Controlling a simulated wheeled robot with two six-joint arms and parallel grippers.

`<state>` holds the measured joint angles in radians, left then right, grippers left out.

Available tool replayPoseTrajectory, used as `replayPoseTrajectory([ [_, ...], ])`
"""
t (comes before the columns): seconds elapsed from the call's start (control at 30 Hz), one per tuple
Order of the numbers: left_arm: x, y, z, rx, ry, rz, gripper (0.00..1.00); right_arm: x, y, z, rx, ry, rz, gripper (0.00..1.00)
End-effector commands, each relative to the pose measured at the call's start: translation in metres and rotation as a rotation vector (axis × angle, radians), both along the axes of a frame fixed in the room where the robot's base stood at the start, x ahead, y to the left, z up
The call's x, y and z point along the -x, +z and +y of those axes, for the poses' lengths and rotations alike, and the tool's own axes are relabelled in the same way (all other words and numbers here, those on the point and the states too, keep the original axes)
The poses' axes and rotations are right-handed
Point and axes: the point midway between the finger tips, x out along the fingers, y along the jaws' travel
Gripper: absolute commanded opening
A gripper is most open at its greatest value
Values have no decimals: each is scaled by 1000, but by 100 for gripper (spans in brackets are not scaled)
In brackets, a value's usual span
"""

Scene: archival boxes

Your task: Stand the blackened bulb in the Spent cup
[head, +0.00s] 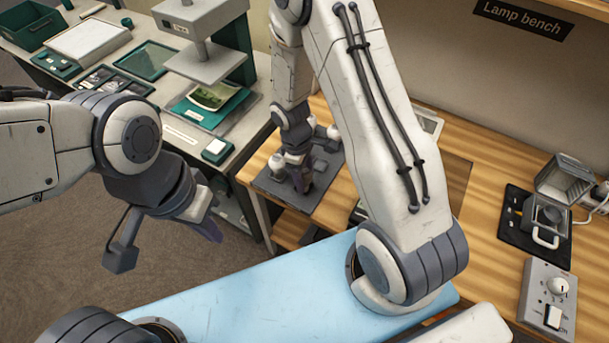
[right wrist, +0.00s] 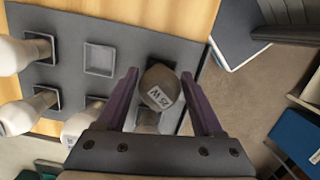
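The blackened bulb (right wrist: 160,87), grey-brown with a "25 W" label, is in the right wrist view. It is at a dark square socket of a grey tray (right wrist: 70,22). My right gripper (right wrist: 160,78) has its two purple fingers on either side of the bulb, with a narrow gap visible. In the head view this gripper (head: 301,180) is down over the tray (head: 330,165), and the bulb is hidden there. My left gripper (head: 207,230) hangs over the floor, away from the bench, its finger gap unclear. I cannot make out which cup is Spent.
Several white bulbs (right wrist: 22,52) stand close by in the tray; one square recess (right wrist: 99,60) is empty. The lamp bench (head: 470,225) carries a lamp device (head: 545,215) and a switch box (head: 548,300) at right. A side table (head: 170,125) stands at left.

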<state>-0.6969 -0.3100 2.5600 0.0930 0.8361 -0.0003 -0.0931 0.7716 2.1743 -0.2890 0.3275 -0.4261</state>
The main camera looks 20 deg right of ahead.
Motion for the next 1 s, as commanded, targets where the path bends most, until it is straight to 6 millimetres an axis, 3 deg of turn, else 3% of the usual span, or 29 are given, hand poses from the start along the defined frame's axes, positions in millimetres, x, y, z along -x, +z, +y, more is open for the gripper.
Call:
replayPoseTrajectory([
  [0.27,0,6,0,0,0,0,0,-1,7,0,0,0,0,68],
  [1.0,0,62,0,0,3,0,0,-7,66,6,0,0,0,68],
])
